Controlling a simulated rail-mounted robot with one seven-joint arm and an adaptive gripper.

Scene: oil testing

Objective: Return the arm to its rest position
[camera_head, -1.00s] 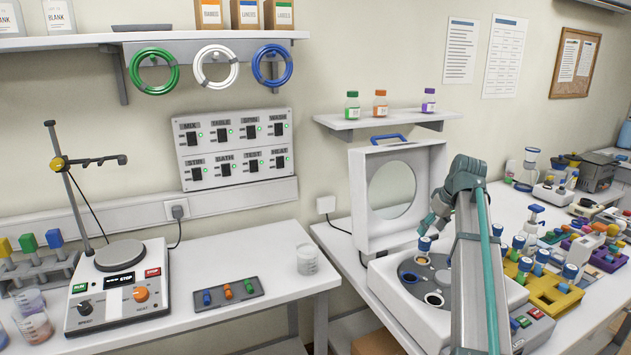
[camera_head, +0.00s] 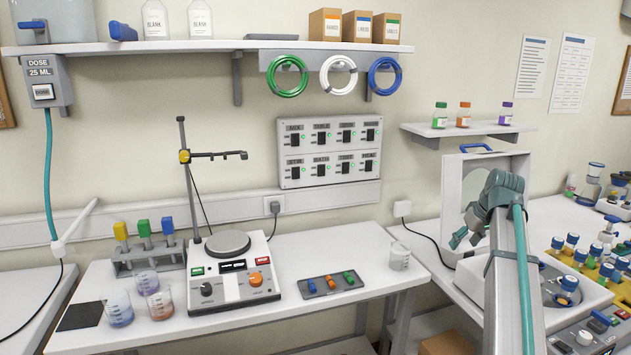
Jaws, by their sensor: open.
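My arm reaches in from the lower right, and my gripper (camera_head: 463,241) hangs at its end with its fingers apart and nothing between them. It is in front of the left side of the white machine's raised lid (camera_head: 452,184), clear of the table. The machine's body (camera_head: 470,283) stands on the right bench, partly hidden behind my arm. A blue-capped vial (camera_head: 568,285) stands in its round rotor, right of my arm and apart from my gripper.
A hotplate stirrer (camera_head: 232,280) with a stand is on the left bench, beside beakers (camera_head: 120,308) and a clip tray (camera_head: 333,285). A beaker (camera_head: 399,256) stands near that bench's right end. A shelf (camera_head: 468,130) with bottles is above the lid. Several capped vials crowd the far right.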

